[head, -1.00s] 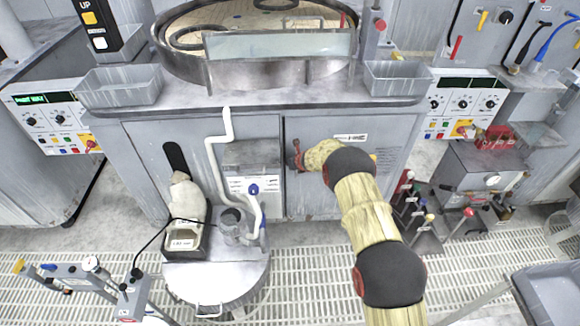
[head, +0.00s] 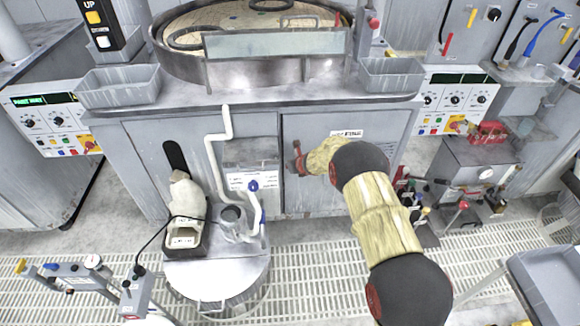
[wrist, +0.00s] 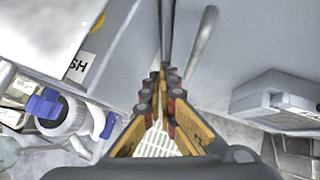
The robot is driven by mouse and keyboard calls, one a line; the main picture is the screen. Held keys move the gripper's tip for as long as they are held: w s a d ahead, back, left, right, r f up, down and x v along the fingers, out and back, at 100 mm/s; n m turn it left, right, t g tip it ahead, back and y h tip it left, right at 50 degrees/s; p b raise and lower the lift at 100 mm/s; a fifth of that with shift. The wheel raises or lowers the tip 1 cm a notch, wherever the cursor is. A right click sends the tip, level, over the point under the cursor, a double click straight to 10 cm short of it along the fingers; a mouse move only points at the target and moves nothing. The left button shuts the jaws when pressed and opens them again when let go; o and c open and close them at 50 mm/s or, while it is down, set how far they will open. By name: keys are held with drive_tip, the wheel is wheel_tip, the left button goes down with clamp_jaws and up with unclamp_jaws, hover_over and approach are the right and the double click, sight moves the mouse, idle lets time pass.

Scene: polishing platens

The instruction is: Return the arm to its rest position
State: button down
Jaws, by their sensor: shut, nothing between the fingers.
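My arm (head: 385,222), with pale yellow links and dark joints, reaches from the lower right towards the front of the grey polishing machine cabinet (head: 395,150). My gripper (head: 299,158) is at the arm's far end, in front of the cabinet face and right of the white pipe. In the wrist view my gripper (wrist: 163,74) shows two yellow and dark fingers whose tips meet, with nothing between them. Whether the fingertips touch the cabinet is hard to tell.
A round platen basin (head: 255,75) tops the cabinet. A white bent pipe (head: 222,165) and a blue valve (head: 253,186) stand to the gripper's left, above a round drum (head: 220,278). A rack of tools and a grey box (head: 475,165) stand at the right. Floor grating is below.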

drive_tip(key=shift+s+d+r, duration=0.1)
drive_tip(key=shift+s+r, duration=1.05)
drive_tip(key=shift+s, duration=0.05)
drive_tip(key=s+r+n+y, duration=0.3)
drive_tip(key=r+n, duration=0.5)
drive_tip(key=r, duration=1.1)
drive_tip(key=s+d+r+n+g, duration=0.1)
drive_tip(key=s+r+n, duration=0.8)
drive_tip(key=s+r, duration=0.6)
drive_tip(key=s+d+n+h, duration=0.2)
drive_tip(key=s+d+n, duration=0.2)
drive_tip(key=s, duration=0.8)
drive_tip(key=s+d+r+n+g+h, duration=0.1)
drive_tip(key=s+d+n, duration=0.4)
drive_tip(key=s, duration=0.7)
drive_tip(key=s+d+r+n+h, duration=0.1)
drive_tip(key=s+d+n+h, duration=0.2)
drive_tip(key=s, duration=0.9)
drive_tip(key=d+n, duration=0.2)
drive_tip(key=d, duration=0.2)
drive_tip(key=shift+s+d+r+g+h, duration=0.2)
drive_tip(key=shift+d+g+h, duration=0.1)
drive_tip(key=shift+h, duration=0.1)
